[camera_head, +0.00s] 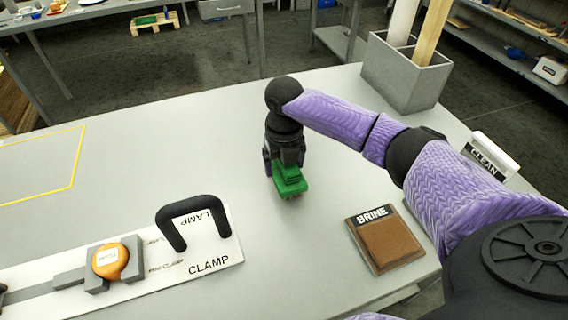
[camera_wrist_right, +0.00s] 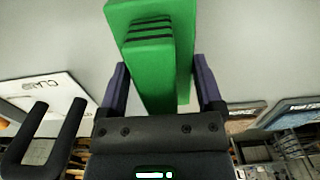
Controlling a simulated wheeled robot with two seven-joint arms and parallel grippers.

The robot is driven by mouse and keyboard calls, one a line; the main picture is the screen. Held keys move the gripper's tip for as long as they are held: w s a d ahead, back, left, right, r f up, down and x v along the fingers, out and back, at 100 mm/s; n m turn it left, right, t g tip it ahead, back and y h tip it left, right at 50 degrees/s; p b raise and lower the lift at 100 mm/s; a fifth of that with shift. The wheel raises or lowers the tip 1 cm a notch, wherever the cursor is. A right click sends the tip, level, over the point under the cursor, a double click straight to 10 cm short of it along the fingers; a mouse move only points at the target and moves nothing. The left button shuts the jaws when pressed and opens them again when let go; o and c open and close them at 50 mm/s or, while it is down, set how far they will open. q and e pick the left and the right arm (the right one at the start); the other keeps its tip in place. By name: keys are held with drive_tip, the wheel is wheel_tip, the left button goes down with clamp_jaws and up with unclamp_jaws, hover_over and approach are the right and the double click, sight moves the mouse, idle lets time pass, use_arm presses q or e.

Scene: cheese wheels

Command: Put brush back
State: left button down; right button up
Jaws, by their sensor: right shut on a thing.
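A green brush (camera_head: 289,179) is in my right gripper (camera_head: 284,165) over the middle of the grey table. In the right wrist view the green brush (camera_wrist_right: 150,50) sits between the two fingers of the right gripper (camera_wrist_right: 163,85), which is shut on it. Whether the brush touches the table cannot be told. A grey holder box (camera_head: 405,75) with two compartments stands at the back right, with a white and a wooden handle in it. A CLEAN sign (camera_head: 487,158) stands at the right edge, partly behind my arm. My left gripper is not in view.
A brown BRINE pad (camera_head: 388,244) lies at the front right. A CLAMP board (camera_head: 222,252) with a black handle (camera_head: 193,213) and an orange cheese wheel (camera_head: 110,261) lies at the front left. A yellow outline (camera_head: 72,160) marks the left. The table's back middle is clear.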

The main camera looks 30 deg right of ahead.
drive_tip(key=o, duration=1)
drive_tip(key=shift+f, duration=0.1)
drive_tip(key=shift+c, duration=0.2)
wheel_tip(320, 180, up, 12)
drive_tip(key=p, duration=0.3)
drive_tip(key=shift+p, duration=0.35)
